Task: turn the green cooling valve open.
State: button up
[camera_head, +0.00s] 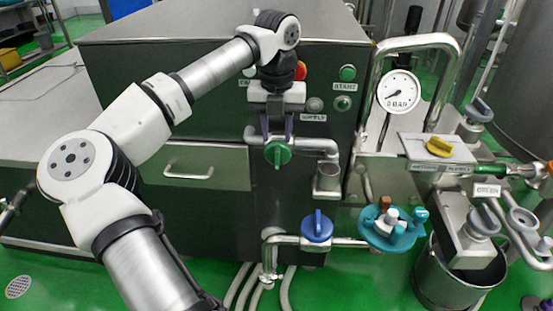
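The green valve (277,154) sits on a steel pipe at the front of the dark cabinet, in the middle of the head view. Its round green knob has a raised grip. My gripper (277,136) hangs from my arm just above it, pointing down. Its two dark fingers stand apart, with a gap between them, and their tips reach the upper edge of the green knob. I cannot tell whether they touch it. The fingers and the gripper body hide part of the pipe behind.
A blue valve (317,226) sits on the lower pipe. Green START (347,73) and red (300,71) buttons are behind my gripper.

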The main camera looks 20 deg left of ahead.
aim_at(277, 152)
notch_tip(277, 152, down, 8)
jog(key=shift+f, duration=0.25)
grip_shut()
